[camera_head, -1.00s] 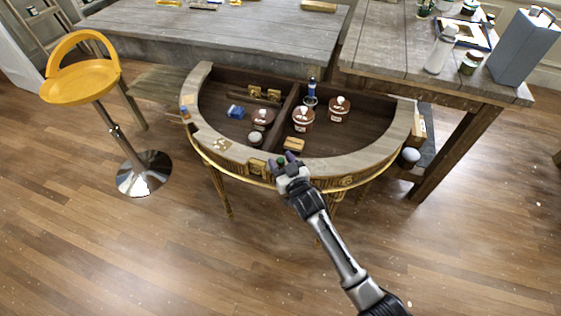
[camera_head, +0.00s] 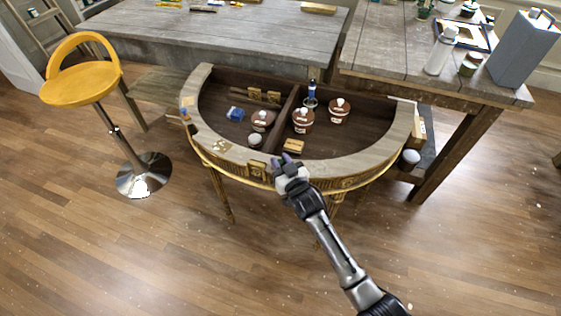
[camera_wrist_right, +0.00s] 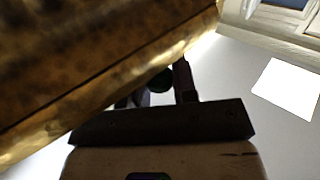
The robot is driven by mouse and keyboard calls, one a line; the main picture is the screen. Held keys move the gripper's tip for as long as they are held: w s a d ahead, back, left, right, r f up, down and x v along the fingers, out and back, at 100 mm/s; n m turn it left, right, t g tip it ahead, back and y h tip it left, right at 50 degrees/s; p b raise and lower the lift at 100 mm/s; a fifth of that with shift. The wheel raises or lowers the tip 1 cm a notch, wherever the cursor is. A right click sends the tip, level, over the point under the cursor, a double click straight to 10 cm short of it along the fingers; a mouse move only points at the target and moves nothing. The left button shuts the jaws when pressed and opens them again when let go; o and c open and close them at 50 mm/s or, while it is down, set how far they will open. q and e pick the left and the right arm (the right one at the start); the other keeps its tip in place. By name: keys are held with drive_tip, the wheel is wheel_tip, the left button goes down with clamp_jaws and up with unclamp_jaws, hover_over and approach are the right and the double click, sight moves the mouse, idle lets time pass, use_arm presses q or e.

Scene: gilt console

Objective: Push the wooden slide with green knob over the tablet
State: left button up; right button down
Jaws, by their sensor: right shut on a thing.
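My right gripper (camera_head: 283,160) is at the front rim of the half-round gilt console (camera_head: 350,165), with its fingertips close together. In the right wrist view its fingers (camera_wrist_right: 160,88) are shut on a dark green round knob (camera_wrist_right: 159,80). The knob is hidden by the gripper in the head view. The wooden slide under it is hidden or cannot be told from the console's rim. I cannot make out the tablet. My left gripper is not in view.
The console's open compartments hold brown lidded jars (camera_head: 303,121), a blue item (camera_head: 235,114) and a small wooden block (camera_head: 294,146). A divider runs between them. A yellow stool (camera_head: 80,82) stands at left, and grey wooden tables (camera_head: 225,35) stand behind.

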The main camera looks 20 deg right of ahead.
sight(261, 164)
drive_tip(key=w+a, duration=0.2)
drive_tip(key=w+a+b, duration=0.1)
drive_tip(key=w+a, duration=0.1)
drive_tip(key=a, duration=0.1)
drive_tip(key=shift+w+a, duration=0.1)
drive_tip(key=shift+w, duration=0.05)
drive_tip(key=shift+f, duration=0.1)
drive_tip(key=c, duration=1.2)
unclamp_jaws()
drive_tip(key=shift+o, duration=1.3)
drive_tip(key=shift+a, duration=0.1)
